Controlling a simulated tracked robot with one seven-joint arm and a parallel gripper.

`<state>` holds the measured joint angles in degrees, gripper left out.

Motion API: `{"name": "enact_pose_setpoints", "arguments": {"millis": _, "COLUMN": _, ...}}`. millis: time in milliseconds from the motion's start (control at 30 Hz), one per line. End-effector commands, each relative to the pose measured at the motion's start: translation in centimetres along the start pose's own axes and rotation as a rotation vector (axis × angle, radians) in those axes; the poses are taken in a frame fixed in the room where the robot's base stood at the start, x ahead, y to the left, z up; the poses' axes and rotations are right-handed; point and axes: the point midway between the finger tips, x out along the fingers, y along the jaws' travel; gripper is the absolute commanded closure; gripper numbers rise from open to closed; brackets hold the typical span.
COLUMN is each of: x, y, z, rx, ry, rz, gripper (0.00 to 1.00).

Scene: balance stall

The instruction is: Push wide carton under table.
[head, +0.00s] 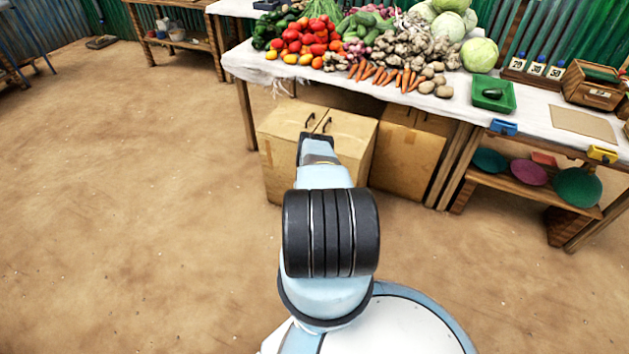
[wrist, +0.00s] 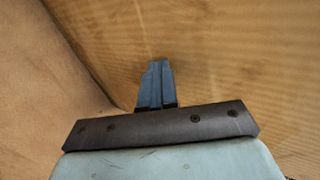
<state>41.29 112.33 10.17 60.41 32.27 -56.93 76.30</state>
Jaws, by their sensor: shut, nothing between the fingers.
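The wide carton (head: 281,163) is a brown box on the ground at the table's left front, and it sticks out past the tabletop edge. The table (head: 237,64) has a white cloth and wooden legs. My gripper (head: 317,140) reaches to the carton's near side, and my arm hides part of that face. In the wrist view my shut, empty fingers (wrist: 155,68) point at the cardboard face of the carton (wrist: 225,55). They are very close to it; I cannot tell if they touch.
A second carton (head: 409,160) stands right of the wide one, mostly under the table. A table leg (head: 450,165) and a low shelf with plates (head: 530,185) are farther right. Vegetables (head: 310,40) cover the tabletop. The dirt floor (head: 130,200) is clear to the left.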

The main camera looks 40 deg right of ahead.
Motion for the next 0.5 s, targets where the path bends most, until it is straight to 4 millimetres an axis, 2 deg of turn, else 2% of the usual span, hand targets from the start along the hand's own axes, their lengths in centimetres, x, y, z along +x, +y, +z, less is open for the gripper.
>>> {"name": "enact_pose_setpoints", "arguments": {"millis": 500, "x": 2.5, "y": -1.6, "z": 0.0, "rx": 0.001, "ry": 0.0, "rz": -0.002, "gripper": 1.0}}
